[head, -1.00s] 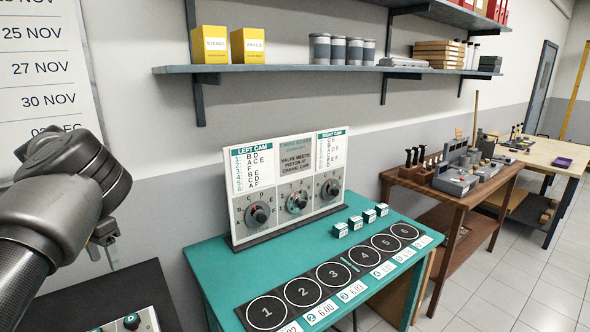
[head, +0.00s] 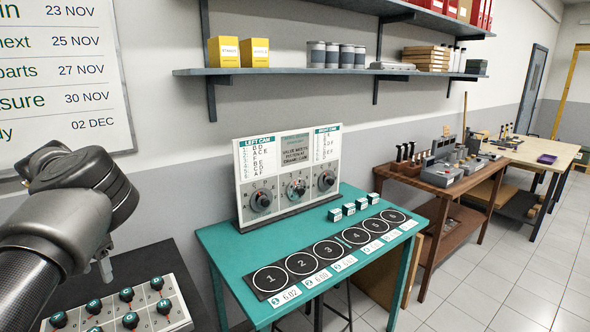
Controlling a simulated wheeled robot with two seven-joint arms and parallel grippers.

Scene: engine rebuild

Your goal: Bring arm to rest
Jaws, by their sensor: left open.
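My left arm (head: 75,205) comes in from the left, its dark wrist bent downward. My left gripper (head: 106,268) hangs below the wrist, above the dark bench at the lower left. It is small and partly covered by the arm; it is open, and I see nothing held in it. My right gripper is out of view.
To the right, a teal table (head: 228,243) carries a dial panel (head: 287,178), a numbered circle strip (head: 334,249) and several small blocks (head: 348,208). A shelf (head: 330,71) runs above.

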